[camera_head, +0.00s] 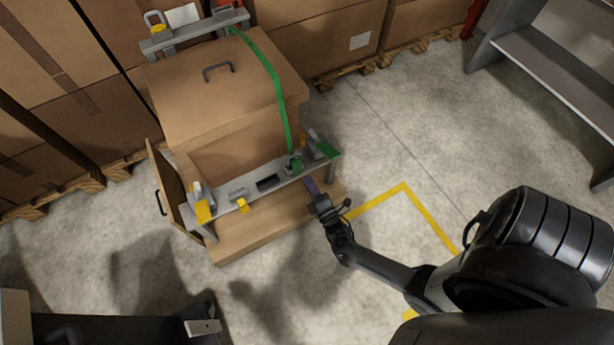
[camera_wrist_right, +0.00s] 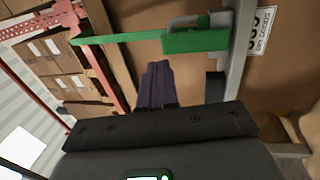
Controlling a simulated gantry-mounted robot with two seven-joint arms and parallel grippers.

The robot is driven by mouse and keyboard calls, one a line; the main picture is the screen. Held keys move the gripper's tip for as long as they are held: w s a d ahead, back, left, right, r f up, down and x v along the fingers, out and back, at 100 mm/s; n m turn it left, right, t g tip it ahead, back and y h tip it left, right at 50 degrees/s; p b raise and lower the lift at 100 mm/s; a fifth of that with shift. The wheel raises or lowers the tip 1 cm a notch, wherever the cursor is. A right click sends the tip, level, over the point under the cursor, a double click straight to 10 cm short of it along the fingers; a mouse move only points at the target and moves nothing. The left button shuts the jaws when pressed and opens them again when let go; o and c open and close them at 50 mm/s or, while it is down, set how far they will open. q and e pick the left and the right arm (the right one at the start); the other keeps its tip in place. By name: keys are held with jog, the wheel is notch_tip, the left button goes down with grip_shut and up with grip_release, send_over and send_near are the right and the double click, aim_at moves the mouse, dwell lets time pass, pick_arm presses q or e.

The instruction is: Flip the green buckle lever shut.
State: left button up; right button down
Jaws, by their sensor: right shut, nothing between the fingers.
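The green buckle lever (camera_head: 327,151) is at the right end of the grey front rail (camera_head: 255,187) on the brown box. It also shows in the right wrist view as a flat green plate (camera_wrist_right: 197,41) beside a grey bracket. A green strap (camera_head: 277,88) runs from the back rail over the lid to the green buckle (camera_head: 294,163) on the front rail. My right gripper (camera_head: 311,185) is shut and empty, just in front of the rail and below the lever. Its dark purple fingers (camera_wrist_right: 157,68) show together, pointing up near the lever plate; contact is not clear.
A yellow lever (camera_head: 203,211) sits at the rail's left end. The box has a closed lid (camera_head: 222,85) and an open side door (camera_head: 166,195) on the left. Cartons on pallets stand behind. Concrete floor (camera_head: 375,140) is clear to the right.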

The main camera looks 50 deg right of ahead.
jog(key=r+p+v, duration=0.1)
jog(key=v, duration=0.8)
jog(key=shift+s+r+p, duration=0.2)
jog(key=shift+r+p, duration=0.05)
jog(key=shift+p, duration=0.15)
jog(key=shift+a, duration=0.1)
